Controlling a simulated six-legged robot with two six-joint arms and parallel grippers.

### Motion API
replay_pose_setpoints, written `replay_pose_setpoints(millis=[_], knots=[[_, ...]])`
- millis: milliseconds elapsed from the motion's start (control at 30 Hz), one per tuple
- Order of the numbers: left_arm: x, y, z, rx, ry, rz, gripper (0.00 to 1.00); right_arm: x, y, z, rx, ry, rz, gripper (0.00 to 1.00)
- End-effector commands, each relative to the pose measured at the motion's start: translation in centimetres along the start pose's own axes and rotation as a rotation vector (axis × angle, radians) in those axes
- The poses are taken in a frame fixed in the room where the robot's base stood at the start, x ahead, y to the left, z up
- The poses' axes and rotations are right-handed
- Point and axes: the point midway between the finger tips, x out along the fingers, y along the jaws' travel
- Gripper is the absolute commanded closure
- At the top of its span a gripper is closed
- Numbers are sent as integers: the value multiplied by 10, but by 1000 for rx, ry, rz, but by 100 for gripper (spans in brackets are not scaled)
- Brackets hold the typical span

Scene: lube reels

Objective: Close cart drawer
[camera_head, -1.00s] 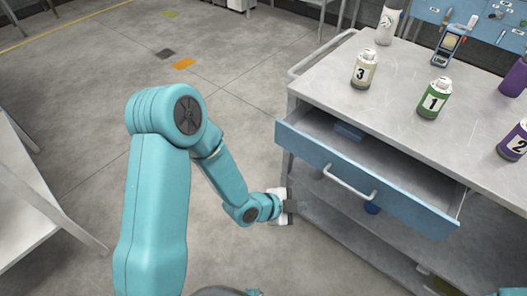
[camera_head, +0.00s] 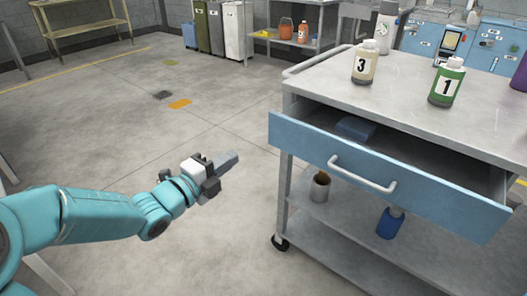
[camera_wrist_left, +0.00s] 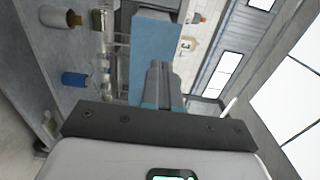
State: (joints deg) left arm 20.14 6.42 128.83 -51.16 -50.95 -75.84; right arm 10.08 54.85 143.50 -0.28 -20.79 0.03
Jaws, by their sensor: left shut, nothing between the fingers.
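The grey cart (camera_head: 430,95) stands on the right in the head view. Its blue-fronted drawer (camera_head: 290,137) is pulled open, and a blue item (camera_head: 356,128) lies inside. A light bar handle (camera_head: 362,177) is on the drawer front. My left gripper (camera_head: 228,160) is shut and empty, to the left of the drawer and apart from it in the head view. In the left wrist view the shut fingers (camera_wrist_left: 158,82) show in front of the blue drawer front (camera_wrist_left: 152,45). My right gripper is not in view.
A metal can (camera_head: 320,187) and a blue bottle (camera_head: 390,223) are on the lower shelf. Bins (camera_head: 207,27) and a bench stand at the back. Open floor lies left of the cart.

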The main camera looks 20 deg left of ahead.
Motion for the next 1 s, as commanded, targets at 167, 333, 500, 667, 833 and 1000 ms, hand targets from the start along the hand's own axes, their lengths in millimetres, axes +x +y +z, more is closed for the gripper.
replay_pose_setpoints(millis=[167,333,500,667,833,1000], knots=[[10,6,0,-2,1,2,100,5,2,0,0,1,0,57],[40,7,-1,-4,1,3,100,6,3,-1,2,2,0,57],[77,7,-2,-3,0,2,100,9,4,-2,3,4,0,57],[107,7,-2,-3,-3,3,100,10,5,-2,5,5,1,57],[129,6,-1,-4,-4,3,100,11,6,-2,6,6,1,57],[137,6,0,-4,-6,3,100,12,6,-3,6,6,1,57]])
